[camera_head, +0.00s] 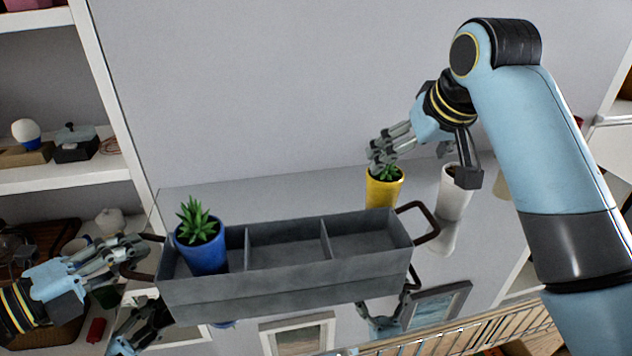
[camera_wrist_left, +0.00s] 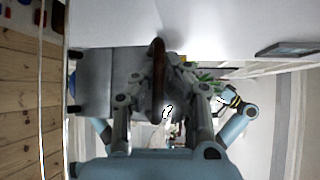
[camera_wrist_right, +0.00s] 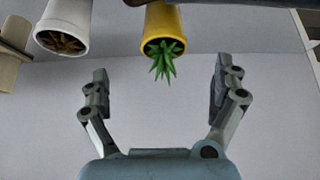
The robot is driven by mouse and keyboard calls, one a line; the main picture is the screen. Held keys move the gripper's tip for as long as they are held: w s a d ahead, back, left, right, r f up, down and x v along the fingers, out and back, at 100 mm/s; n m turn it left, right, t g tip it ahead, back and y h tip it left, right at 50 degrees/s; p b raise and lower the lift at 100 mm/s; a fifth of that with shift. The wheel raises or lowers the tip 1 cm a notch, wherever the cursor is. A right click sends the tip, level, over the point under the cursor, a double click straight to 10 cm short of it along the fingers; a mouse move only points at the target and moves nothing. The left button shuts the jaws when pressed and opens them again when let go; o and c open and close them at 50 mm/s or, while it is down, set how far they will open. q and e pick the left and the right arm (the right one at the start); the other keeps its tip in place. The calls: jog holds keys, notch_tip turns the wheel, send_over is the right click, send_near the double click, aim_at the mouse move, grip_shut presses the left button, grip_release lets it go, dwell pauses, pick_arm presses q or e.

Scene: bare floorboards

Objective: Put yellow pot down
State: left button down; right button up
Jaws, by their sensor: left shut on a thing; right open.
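The yellow pot (camera_head: 384,188) with a green succulent stands upright on the grey surface, just behind the right end of the grey tray. It also shows in the right wrist view (camera_wrist_right: 165,22). My right gripper (camera_head: 384,150) is open just above and behind the pot, and its fingers (camera_wrist_right: 161,88) are apart with nothing between them. My left gripper (camera_head: 128,254) is shut on the left handle of the grey tray (camera_head: 290,280). The handle (camera_wrist_left: 157,75) shows between the fingers in the left wrist view.
A blue pot (camera_head: 202,250) with a succulent sits in the tray's left compartment; the middle and right compartments are empty. A white pot (camera_head: 455,195) stands right of the yellow pot. White shelves (camera_head: 70,178) with objects are at left. Picture frames (camera_head: 298,335) show below the tray.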

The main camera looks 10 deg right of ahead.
aim_at(390, 171)
jog(key=x, duration=0.6)
jog(key=shift+f, duration=0.1)
jog(key=x, duration=0.5)
jog(key=shift+w+a, duration=0.25)
jog(key=shift+r, duration=0.25)
jog(key=c, duration=1.7)
notch_tip(390, 171, up, 9)
jog(key=shift+r, duration=0.1)
jog(key=s+a+r+n+y, duration=0.2)
jog(key=s+a+r+n, duration=0.15)
jog(key=s+a, duration=0.45)
jog(key=shift+n, duration=0.35)
jog(key=shift+s+d+f, duration=0.15)
jog(key=shift+s+f, duration=0.2)
jog(key=shift+f, duration=1.6)
jog(key=shift+s+d+f, duration=0.1)
jog(key=shift+s+f, duration=0.2)
jog(key=shift+f, duration=1.65)
jog(key=shift+s+d+f, duration=0.15)
jog(key=shift+s+f, duration=0.2)
jog(key=shift+f, duration=1.65)
